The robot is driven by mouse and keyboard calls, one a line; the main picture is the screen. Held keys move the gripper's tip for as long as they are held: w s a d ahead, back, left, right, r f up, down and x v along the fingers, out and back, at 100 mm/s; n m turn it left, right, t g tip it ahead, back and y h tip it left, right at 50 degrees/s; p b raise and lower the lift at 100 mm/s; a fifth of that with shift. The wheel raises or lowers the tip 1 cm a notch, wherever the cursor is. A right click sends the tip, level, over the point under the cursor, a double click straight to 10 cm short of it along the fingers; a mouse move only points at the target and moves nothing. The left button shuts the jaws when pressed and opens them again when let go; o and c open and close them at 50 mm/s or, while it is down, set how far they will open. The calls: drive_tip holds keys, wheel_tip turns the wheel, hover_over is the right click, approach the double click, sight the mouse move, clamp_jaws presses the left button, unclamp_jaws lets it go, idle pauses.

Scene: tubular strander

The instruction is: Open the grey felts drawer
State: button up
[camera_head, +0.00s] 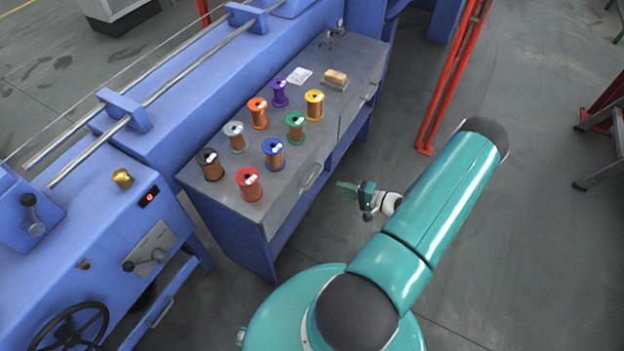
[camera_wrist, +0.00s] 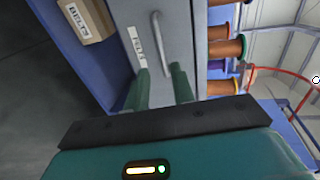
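The grey drawer (camera_wrist: 180,30) fills the upper middle of the wrist view, with a pale label (camera_wrist: 138,45) that seems to read FELTS and a metal bar handle (camera_wrist: 160,42). In the head view, the nearer grey drawer (camera_head: 291,211) sits under the bench top, with its handle (camera_head: 312,177); it looks shut. My gripper (camera_head: 347,187) is just right of that handle, with a gap between. In the wrist view, my gripper (camera_wrist: 161,72) has its two green fingers apart, with the handle's lower end appearing between them. Nothing is held.
Several wire spools (camera_head: 273,152) stand on the grey bench top (camera_head: 222,190). A cardboard box (camera_wrist: 85,20) labelled BELTS is on the blue shelf below the drawer. A second handle (camera_head: 371,92) is farther along.

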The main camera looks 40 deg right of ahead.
sight(314, 179)
drive_tip(key=x, duration=1.2)
drive_tip(key=shift+w+a, duration=0.1)
clamp_jaws()
